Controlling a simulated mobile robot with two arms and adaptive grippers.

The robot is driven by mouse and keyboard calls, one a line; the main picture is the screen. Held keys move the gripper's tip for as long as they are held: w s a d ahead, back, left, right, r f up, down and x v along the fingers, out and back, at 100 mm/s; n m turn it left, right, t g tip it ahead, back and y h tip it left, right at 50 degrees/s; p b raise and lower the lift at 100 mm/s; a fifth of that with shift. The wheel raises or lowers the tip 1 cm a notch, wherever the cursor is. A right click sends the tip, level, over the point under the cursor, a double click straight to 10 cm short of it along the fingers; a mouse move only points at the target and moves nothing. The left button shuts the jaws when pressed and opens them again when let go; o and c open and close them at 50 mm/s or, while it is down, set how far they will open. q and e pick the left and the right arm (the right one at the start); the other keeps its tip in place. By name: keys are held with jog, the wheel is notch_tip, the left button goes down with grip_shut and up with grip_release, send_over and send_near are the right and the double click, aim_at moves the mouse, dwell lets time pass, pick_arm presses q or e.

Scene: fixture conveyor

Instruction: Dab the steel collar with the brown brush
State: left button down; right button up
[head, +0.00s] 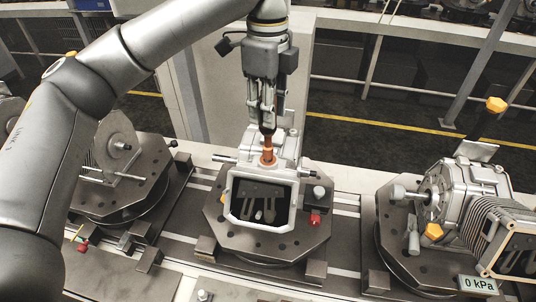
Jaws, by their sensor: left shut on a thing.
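My left gripper (268,128) comes down from the top centre and is shut on the brown brush (268,148). The brush hangs upright, with its lower end at the top of a silver housing (283,222) on the middle fixture. A pale ring (268,163) shows around the brush's low end. I cannot tell for certain which part is the steel collar, nor whether the brush touches the metal. The spot under the brush is hidden. My right gripper is not in view.
The middle fixture plate (307,237) sits on the conveyor (345,222). A left fixture (150,178) bears an upright metal disc. A finned motor-like unit (470,205) stands at the right, with a "0 kPa" display (479,283) in front. Red and yellow knobs stick out nearby.

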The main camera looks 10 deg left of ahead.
pick_arm(q)
jog(key=shift+f, duration=0.5)
dwell(0.8)
dwell(0.4)
jog(key=shift+r, duration=3.5)
